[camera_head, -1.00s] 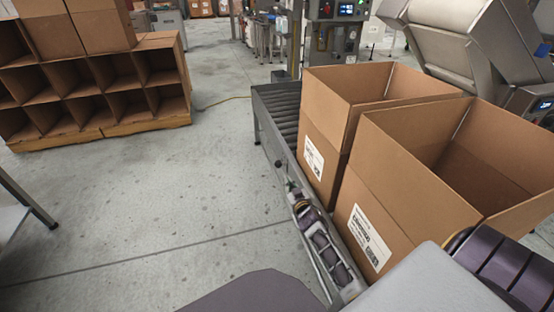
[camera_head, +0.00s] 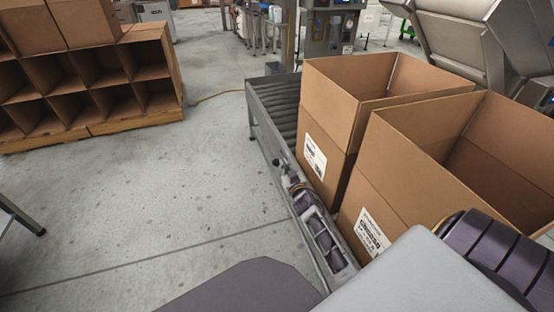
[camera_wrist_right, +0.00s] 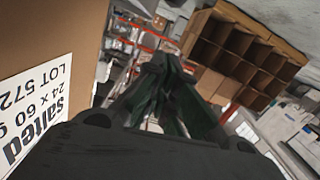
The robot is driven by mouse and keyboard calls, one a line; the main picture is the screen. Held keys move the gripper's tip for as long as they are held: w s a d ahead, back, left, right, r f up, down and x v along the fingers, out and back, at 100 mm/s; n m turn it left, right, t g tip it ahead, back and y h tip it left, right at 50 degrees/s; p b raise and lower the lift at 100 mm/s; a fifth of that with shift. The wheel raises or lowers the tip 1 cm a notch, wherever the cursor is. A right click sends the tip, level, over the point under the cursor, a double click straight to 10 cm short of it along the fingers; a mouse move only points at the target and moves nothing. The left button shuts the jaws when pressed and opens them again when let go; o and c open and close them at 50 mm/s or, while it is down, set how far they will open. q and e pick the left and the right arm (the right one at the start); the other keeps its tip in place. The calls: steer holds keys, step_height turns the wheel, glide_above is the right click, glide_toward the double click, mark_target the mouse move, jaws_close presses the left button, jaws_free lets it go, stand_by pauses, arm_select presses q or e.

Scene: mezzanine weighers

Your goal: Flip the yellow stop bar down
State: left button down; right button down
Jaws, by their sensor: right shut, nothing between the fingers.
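I cannot make out a yellow stop bar in either view. My right gripper (camera_head: 283,166) is beside the conveyor's left edge, low next to the far carton. It is small in the head view. In the right wrist view the dark, green-tinted fingers (camera_wrist_right: 166,85) are together and hold nothing. A carton side with a printed label (camera_wrist_right: 38,110) fills the left of that view. My left gripper is not in view.
A far open carton (camera_head: 330,105) and a near open carton (camera_head: 410,160) stand on the roller conveyor (camera_head: 277,102). Cardboard compartments (camera_head: 88,128) stand at far left. The floor (camera_head: 160,190) between is clear. Steel machinery (camera_head: 450,35) stands behind the cartons.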

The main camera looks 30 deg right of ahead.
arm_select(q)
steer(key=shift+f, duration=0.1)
arm_select(e)
steer(key=shift+w, duration=0.1)
